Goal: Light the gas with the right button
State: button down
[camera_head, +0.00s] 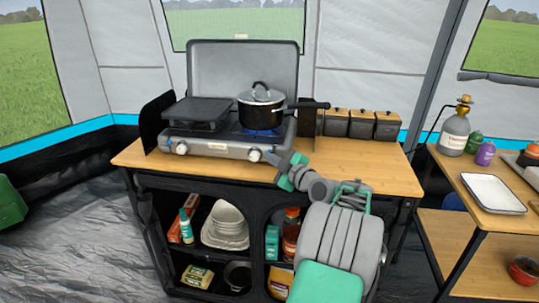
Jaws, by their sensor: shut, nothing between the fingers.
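The gas stove (215,147) stands on the wooden counter with its grey lid raised behind it. Its left button (181,148) and right button (254,155) are on the front panel. My gripper (269,157) is shut, with its tip at or very close to the right button; I cannot tell if they touch. A black pot (259,116) with a glass lid sits on the right burner. A blue flame (263,133) shows under it. A dark griddle plate (197,111) covers the left burner, and no flame shows there.
Several dark canisters (361,124) with wooden lids stand right of the stove. The pot's handle points right. The counter (380,172) is bare at its right front. Shelves below hold bowls (226,225) and packets. A side table at right holds a gas bottle (454,135) and white tray (491,193).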

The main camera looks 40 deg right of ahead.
jog(key=shift+s+a+b, duration=0.3)
jog(key=shift+s+a, duration=0.1)
jog(key=shift+a, duration=0.05)
jog(key=s+a+b, duration=0.1)
jog(key=a, duration=0.1)
jog(key=s+a+b, duration=0.1)
jog(key=s+a, duration=0.1)
dwell(0.4)
dwell(0.4)
